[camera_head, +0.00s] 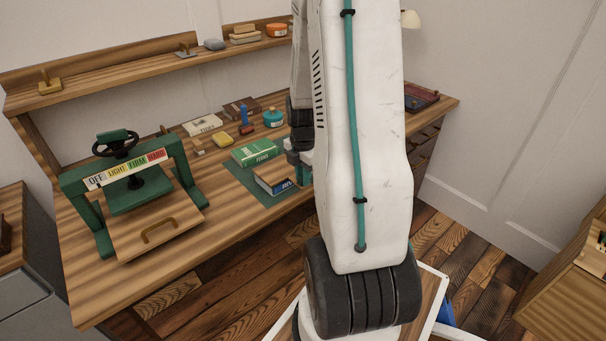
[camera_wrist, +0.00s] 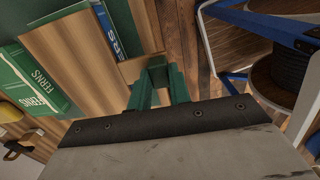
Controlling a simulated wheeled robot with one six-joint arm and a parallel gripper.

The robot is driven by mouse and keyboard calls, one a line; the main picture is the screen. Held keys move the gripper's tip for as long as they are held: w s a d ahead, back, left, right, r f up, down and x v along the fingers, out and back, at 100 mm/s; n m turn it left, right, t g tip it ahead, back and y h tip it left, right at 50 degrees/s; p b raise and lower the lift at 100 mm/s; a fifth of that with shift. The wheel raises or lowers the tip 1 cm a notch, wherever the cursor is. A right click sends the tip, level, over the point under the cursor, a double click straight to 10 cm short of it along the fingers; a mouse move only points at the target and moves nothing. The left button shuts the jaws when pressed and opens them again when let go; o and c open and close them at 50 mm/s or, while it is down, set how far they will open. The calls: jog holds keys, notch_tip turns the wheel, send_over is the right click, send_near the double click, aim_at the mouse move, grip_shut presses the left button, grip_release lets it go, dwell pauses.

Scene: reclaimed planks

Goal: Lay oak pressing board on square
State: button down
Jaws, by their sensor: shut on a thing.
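The oak pressing board (camera_head: 275,176) is a flat brown wooden panel over the blue-spined book (camera_head: 286,188) on the desk. It also shows in the wrist view (camera_wrist: 82,62), with part of the blue book (camera_wrist: 104,30) along its side. I cannot tell whether the board rests fully on the book. My gripper (camera_wrist: 158,72) has green fingers and is shut at the board's near right end; the grip itself is mostly hidden. In the head view my white arm hides most of my gripper (camera_head: 304,172).
A green FERNS book (camera_head: 255,152) lies beside the board on a green mat (camera_head: 237,172). The green press (camera_head: 130,178) stands left, with a handled wooden board (camera_head: 160,240) in front. Small items lie behind the books. The desk's front edge (camera_head: 245,240) is close and clear.

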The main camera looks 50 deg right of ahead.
jog(key=shift+f, duration=0.45)
jog(key=c, duration=1.2)
grip_release()
notch_tip(320, 180, up, 8)
jog(key=shift+f, duration=0.1)
